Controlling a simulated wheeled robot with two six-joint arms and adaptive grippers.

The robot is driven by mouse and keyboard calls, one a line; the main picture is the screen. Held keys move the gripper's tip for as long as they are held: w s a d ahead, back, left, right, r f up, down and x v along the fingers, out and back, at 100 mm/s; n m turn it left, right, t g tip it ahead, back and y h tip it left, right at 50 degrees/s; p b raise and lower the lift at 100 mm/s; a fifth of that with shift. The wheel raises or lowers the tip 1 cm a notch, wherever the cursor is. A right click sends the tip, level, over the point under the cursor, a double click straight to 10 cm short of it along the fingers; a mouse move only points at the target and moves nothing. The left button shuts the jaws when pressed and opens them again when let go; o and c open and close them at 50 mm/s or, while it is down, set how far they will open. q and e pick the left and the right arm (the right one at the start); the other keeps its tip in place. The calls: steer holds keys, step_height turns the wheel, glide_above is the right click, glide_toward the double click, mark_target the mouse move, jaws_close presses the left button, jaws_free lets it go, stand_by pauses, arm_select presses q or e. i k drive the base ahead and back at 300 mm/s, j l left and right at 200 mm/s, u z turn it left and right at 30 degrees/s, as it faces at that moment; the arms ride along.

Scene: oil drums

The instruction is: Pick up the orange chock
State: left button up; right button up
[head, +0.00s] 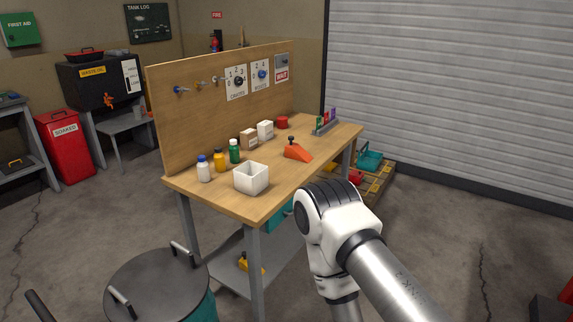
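The orange chock (298,151) sits on the wooden workbench (297,179), right of the bench's middle. It is wedge-shaped, with a dark knob on top. Nothing touches it from above. My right arm comes in from the lower right and bends in front of the bench's near right side; its gripper is out of the picture. My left gripper is not in view either.
A white open box (251,178), several small bottles, two small cartons and a red can (282,122) stand on the bench. A dark-lidded drum (160,285) stands at the front left. Bare bench top lies around the chock.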

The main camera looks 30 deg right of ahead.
mark_target(294, 152)
steer(key=i+l, duration=0.15)
steer(key=l, duration=0.2)
steer(key=i+l+u, duration=0.1)
steer(key=l, duration=0.3)
steer(key=i+l, duration=0.25)
steer(key=i+l+u, duration=0.1)
steer(key=l, duration=0.4)
steer(key=i+l, duration=0.2)
steer(key=l, duration=0.2)
steer(key=i+l, duration=0.15)
steer(key=l, duration=0.2)
steer(key=u, duration=0.05)
